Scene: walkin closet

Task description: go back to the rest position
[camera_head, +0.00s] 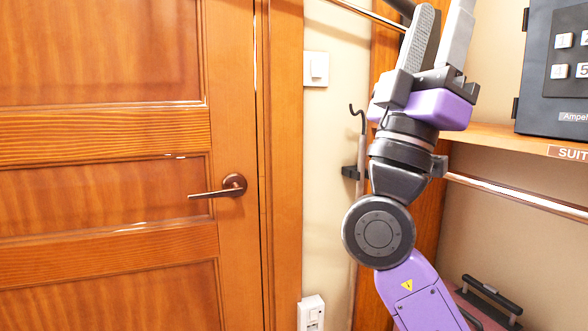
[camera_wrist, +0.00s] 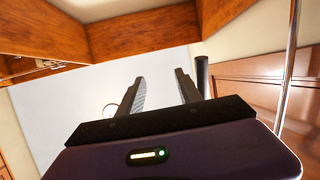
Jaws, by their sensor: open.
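My gripper (camera_head: 440,35) is raised at the top of the head view, to the right of the door, with its fingers pointing up. The fingers are apart and nothing shows between them. In the wrist view my gripper (camera_wrist: 158,92) also shows two separate fingers, pointing toward a pale ceiling area. My purple and dark arm stands upright below it in the head view.
A wooden door (camera_head: 100,180) with a bronze handle (camera_head: 233,186) fills the left. A light switch (camera_head: 316,69) and a hooked pole (camera_head: 361,150) are on the wall strip. At right are a shelf (camera_head: 510,137), a dark safe (camera_head: 555,70), a metal rail (camera_head: 520,196) and a suitcase (camera_head: 480,305).

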